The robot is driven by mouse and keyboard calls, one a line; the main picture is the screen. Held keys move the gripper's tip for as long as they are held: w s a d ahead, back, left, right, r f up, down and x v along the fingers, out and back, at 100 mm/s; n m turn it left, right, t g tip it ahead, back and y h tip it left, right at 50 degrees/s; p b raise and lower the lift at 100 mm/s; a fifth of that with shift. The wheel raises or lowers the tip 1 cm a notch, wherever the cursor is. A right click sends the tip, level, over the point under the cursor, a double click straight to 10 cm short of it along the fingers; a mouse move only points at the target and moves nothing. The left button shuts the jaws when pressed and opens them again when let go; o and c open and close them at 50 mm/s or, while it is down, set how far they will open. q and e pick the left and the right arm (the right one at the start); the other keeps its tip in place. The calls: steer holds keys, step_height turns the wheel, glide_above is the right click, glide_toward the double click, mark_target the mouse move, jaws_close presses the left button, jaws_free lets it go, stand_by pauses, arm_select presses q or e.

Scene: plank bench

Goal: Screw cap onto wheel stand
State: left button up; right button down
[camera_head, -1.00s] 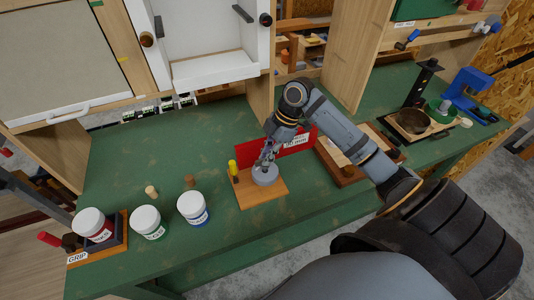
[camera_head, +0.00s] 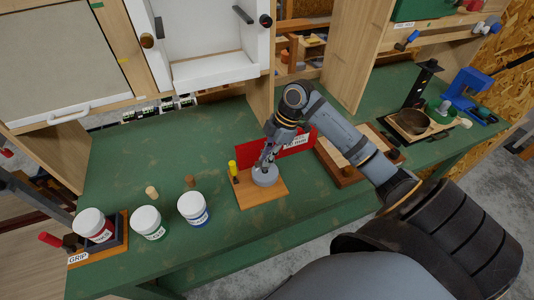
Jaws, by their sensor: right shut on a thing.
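The wheel stand is a wooden board (camera_head: 249,198) on the green bench, with a grey round piece (camera_head: 265,176) on it. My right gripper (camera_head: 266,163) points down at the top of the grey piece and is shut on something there. The held thing is mostly hidden by the fingers, and I cannot tell whether it is the cap or the top of the grey piece. A yellow-and-black upright piece (camera_head: 233,169) stands at the board's back left. My left gripper does not show.
A red panel (camera_head: 250,154) stands behind the board. Three white-lidded jars (camera_head: 193,206) stand to the left, one in a tray. Two small wooden pegs (camera_head: 151,192) are nearby. A wooden tray (camera_head: 344,176) lies right of the board. The bench between jars and board is clear.

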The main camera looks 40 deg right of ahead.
stand_by(0.7)
steer(key=shift+m+p, duration=0.3)
steer(key=shift+p, duration=0.3)
steer(key=shift+m+t+p, duration=0.4)
steer(key=shift+m+p, duration=0.5)
steer(key=shift+p, duration=0.4)
steer(key=shift+m+h, duration=0.3)
steer(key=shift+p, duration=0.35)
